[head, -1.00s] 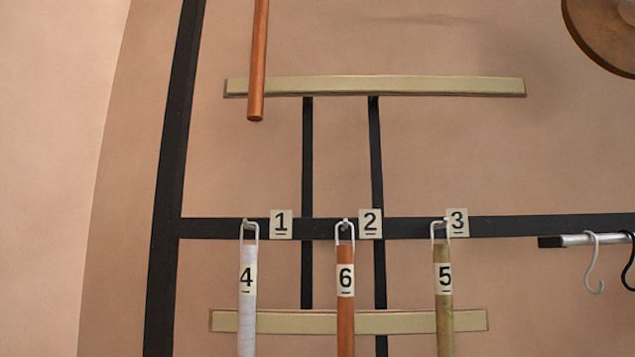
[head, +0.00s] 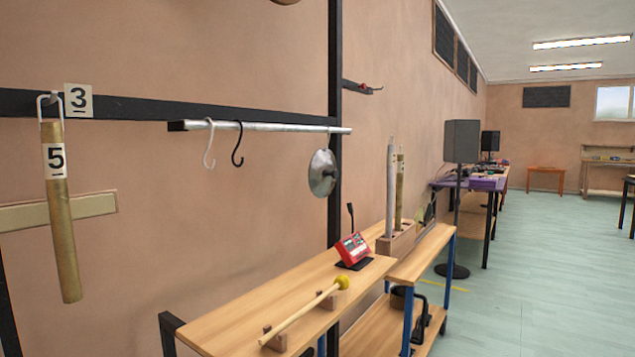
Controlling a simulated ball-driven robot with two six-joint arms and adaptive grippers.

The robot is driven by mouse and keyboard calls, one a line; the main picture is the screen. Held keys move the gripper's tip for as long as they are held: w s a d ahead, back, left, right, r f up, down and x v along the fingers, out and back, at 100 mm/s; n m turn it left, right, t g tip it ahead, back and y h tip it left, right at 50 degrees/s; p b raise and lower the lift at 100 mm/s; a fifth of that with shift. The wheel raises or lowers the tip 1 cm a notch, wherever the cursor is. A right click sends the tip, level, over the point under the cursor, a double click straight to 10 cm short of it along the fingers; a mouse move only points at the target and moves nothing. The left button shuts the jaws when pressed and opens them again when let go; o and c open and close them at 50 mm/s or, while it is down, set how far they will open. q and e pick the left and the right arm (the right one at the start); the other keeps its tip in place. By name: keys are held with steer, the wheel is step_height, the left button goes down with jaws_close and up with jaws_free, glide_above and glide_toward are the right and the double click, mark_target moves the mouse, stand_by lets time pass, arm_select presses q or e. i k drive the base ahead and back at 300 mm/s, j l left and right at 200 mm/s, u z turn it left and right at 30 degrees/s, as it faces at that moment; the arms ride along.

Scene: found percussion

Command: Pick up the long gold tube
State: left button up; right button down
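A gold tube (head: 62,215) with a "5" label hangs upright at the left, from a hook on the black wall bar under the "3" tag (head: 78,100). A second gold tube (head: 400,190) stands upright in a wooden holder (head: 397,241) on the bench, beside and partly behind a silver-grey tube (head: 390,185). I cannot tell which gold tube is longer, as they are at different distances. Neither of my grippers is in view.
A wooden bench (head: 240,312) bears a yellow-tipped mallet (head: 305,315) and a red device (head: 352,247). A metal rail (head: 270,127) carries two hooks and a cymbal (head: 322,173). A speaker stand (head: 458,215) stands beyond. The green floor (head: 530,290) at right is open.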

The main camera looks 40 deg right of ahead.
mark_target(400, 168)
steer(key=z, duration=1.65)
steer(key=u, duration=0.6)
steer(key=i+l+u, duration=0.2)
steer(key=u, duration=0.2)
steer(key=i+l+u, duration=0.15)
steer(key=l+u, duration=0.2)
steer(key=i+l+u, duration=0.1)
steer(key=l+u, duration=0.3)
